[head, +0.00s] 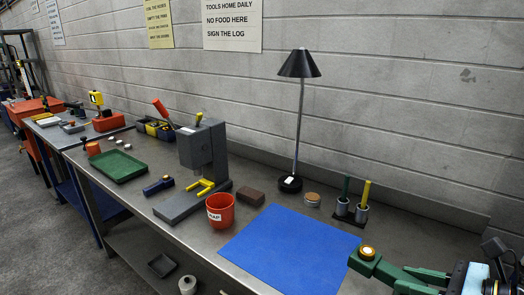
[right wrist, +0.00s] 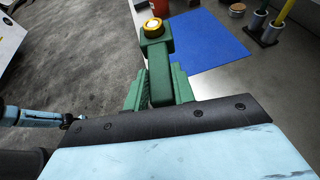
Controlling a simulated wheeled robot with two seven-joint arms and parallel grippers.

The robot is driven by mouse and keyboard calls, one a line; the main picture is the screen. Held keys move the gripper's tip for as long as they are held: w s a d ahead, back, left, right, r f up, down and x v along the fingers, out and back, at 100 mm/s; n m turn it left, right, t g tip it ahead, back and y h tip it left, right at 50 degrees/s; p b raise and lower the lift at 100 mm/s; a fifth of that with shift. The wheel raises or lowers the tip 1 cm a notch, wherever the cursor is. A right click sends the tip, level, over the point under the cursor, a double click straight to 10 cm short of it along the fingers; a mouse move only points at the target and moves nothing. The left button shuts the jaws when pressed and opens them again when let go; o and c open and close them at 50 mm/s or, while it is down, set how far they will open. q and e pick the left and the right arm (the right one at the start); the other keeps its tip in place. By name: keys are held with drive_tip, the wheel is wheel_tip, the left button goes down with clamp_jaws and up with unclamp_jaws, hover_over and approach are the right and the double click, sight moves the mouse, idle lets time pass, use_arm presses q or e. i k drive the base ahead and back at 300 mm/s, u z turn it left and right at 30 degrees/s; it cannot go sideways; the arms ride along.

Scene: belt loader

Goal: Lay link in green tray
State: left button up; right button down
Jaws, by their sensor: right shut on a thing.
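The link is a dark green bar with a round yellow and brass end; it shows at the lower right of the head view (head: 362,264) and upright in the right wrist view (right wrist: 159,70). My right gripper (head: 412,279) is shut on the link, with a green finger on each side of it in the right wrist view (right wrist: 158,93). The link's brass end sticks out past the fingertips, near the blue mat's right edge. The green tray (head: 118,166) lies empty on the bench at the left, far from my right gripper.
A blue mat (head: 285,248) lies bare on the bench. Between it and the tray stand a red cup (head: 220,212), a grey press (head: 203,150) and a dark blue tool (head: 158,186). A black lamp (head: 298,120) and a pen holder (head: 350,212) stand behind the mat.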

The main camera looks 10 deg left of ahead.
sight(117, 166)
drive_tip(key=u, duration=2.1)
drive_tip(key=i, duration=4.3)
drive_tip(key=z, duration=2.9)
drive_tip(key=i, duration=0.45)
drive_tip(key=z, duration=0.05)
